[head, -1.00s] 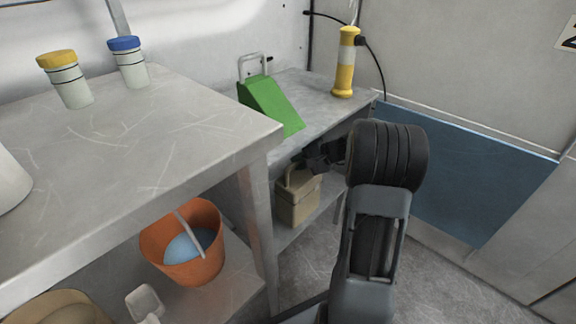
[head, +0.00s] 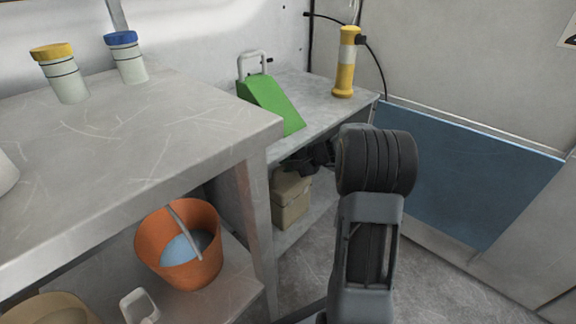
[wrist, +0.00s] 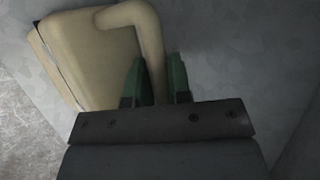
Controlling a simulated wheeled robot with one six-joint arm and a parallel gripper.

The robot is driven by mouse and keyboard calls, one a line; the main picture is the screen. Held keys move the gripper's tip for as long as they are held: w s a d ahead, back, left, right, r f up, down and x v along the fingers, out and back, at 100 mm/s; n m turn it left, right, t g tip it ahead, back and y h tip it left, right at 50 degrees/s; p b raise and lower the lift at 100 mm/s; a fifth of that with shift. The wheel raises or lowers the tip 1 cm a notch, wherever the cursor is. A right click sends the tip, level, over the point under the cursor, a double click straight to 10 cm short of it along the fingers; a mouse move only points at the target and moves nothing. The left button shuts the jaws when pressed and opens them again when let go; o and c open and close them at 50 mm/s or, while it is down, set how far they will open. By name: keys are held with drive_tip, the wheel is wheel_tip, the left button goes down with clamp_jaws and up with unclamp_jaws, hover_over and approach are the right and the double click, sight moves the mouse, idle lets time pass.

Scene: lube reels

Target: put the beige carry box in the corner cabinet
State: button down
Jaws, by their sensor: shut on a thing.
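The beige carry box (head: 291,201) is at the lower level of the corner cabinet (head: 345,116), under its top, in the head view. In the wrist view the beige carry box (wrist: 95,55) shows with its thick handle running between my green fingertips. My gripper (wrist: 161,82) is shut on that handle. In the head view my gripper (head: 298,166) is dark and partly hidden under the cabinet top, just above the box. Whether the box rests on the lower shelf or hangs just above it, I cannot tell.
A green wedge (head: 270,103) and a yellow cylinder (head: 345,62) stand on the cabinet top. A metal workbench (head: 150,140) at left bears two capped jars, with an orange bucket (head: 180,262) below. A blue panel (head: 465,175) is at right.

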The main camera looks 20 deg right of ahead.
drive_tip(key=c, duration=1.5)
unclamp_jaws()
drive_tip(key=shift+f, duration=0.15)
drive_tip(key=o, duration=0.4)
drive_tip(key=shift+o, duration=0.2)
drive_tip(key=shift+r, duration=0.3)
drive_tip(key=p+v, duration=0.4)
drive_tip(key=v, duration=0.7)
drive_tip(key=shift+s+d+r, duration=0.15)
drive_tip(key=shift+s+d, duration=0.1)
drive_tip(key=shift+s, duration=0.05)
